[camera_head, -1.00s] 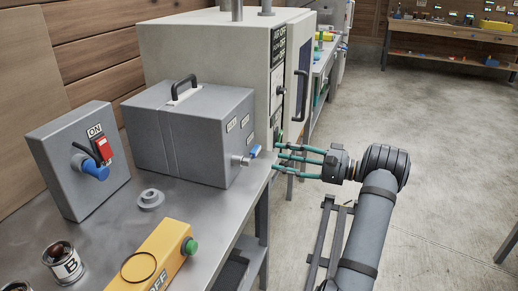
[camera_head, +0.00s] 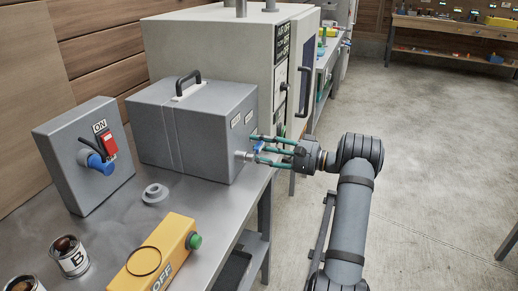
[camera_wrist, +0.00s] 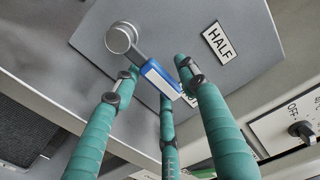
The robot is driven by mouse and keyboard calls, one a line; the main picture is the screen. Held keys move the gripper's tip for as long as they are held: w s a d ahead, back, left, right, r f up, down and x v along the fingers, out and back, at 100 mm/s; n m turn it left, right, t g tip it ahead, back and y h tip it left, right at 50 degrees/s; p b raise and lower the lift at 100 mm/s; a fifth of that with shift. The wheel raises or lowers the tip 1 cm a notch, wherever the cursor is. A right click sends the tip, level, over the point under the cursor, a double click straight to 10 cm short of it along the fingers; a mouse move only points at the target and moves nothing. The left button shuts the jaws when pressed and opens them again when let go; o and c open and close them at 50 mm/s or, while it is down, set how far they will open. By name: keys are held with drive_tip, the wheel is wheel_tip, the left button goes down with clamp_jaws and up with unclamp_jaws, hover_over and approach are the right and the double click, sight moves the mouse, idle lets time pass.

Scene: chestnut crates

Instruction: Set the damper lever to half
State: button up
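The damper lever has a silver pivot and a blue handle (camera_head: 259,147). It sits on the right side face of the grey box (camera_head: 160,135). In the wrist view the blue handle (camera_wrist: 160,78) points away from the HALF label (camera_wrist: 218,42), toward a second label (camera_wrist: 190,100) partly hidden by the handle and a finger. My gripper (camera_head: 258,149) has its green fingers reaching to the lever from the right. In the wrist view the fingers of my gripper (camera_wrist: 156,82) are spread on both sides of the handle. Whether any finger touches it is unclear.
A grey switch box (camera_head: 75,160) with a red switch and blue knob stands at left on the metal bench (camera_head: 115,225). A yellow box (camera_head: 150,262) with a green button is in front. A tall pale cabinet (camera_head: 215,45) stands behind. The floor at right is clear.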

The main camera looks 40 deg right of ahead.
drive_tip(key=c, duration=1)
